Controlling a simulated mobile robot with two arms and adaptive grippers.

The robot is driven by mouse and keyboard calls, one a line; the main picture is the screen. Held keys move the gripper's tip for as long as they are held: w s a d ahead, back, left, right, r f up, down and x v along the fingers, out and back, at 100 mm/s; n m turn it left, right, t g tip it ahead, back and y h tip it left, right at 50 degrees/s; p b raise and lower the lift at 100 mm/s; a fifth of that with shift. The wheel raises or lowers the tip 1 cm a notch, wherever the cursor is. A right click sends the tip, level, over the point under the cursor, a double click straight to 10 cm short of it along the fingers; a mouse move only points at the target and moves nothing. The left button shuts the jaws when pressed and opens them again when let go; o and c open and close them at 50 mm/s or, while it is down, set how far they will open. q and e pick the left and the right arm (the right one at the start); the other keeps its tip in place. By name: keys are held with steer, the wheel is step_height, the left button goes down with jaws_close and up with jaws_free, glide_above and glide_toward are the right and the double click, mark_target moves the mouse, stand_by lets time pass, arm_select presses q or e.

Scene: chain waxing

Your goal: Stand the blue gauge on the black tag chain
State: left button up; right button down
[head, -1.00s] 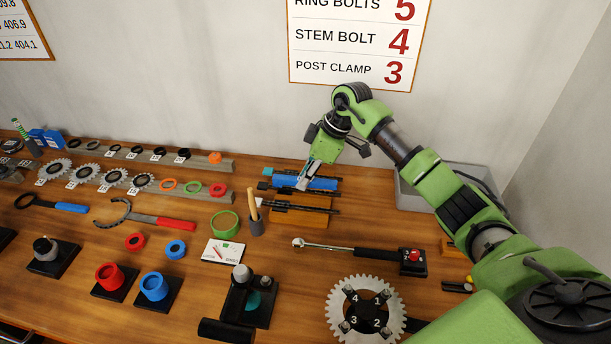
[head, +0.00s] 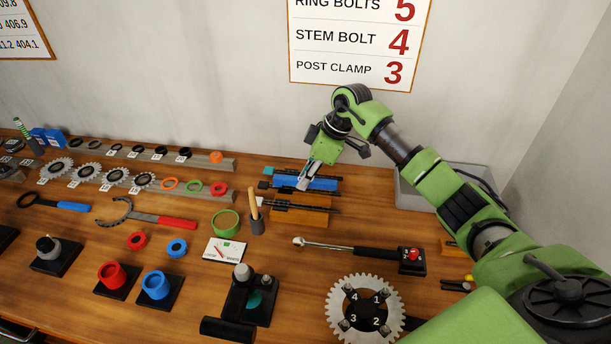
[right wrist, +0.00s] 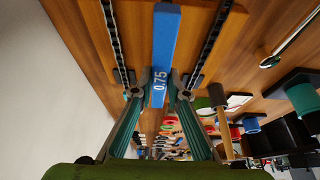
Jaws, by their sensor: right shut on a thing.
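The blue gauge (right wrist: 165,45), a long bar marked 0.75, is between the fingertips of my right gripper (right wrist: 160,92), which is shut on it. In the head view the blue gauge (head: 322,183) lies along the chains under my right gripper (head: 306,181). One black chain (right wrist: 113,35) runs left of the gauge and another chain (right wrist: 213,45) runs right of it in the wrist view. In the head view a teal tag (head: 267,170) and a black tag (head: 263,184) show at the left ends. I cannot tell whether the gauge touches a chain. My left gripper is out of view.
An orange-brown block (head: 300,216) carries the front chain. A cup with a wooden stick (head: 256,225) stands close at its left, and a wrench (head: 345,249) lies in front. A grey bin (head: 412,195) stands at the right, and the wall is close behind.

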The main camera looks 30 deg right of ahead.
steer(key=shift+f, duration=0.25)
stand_by(0.7)
steer(key=c, duration=1.9)
jaws_free()
steer(key=shift+r, duration=0.1)
steer(key=v, duration=1.1)
steer(key=shift+s+d+r, duration=0.15)
steer(key=shift+s+r, duration=0.05)
steer(key=shift+r, duration=0.15)
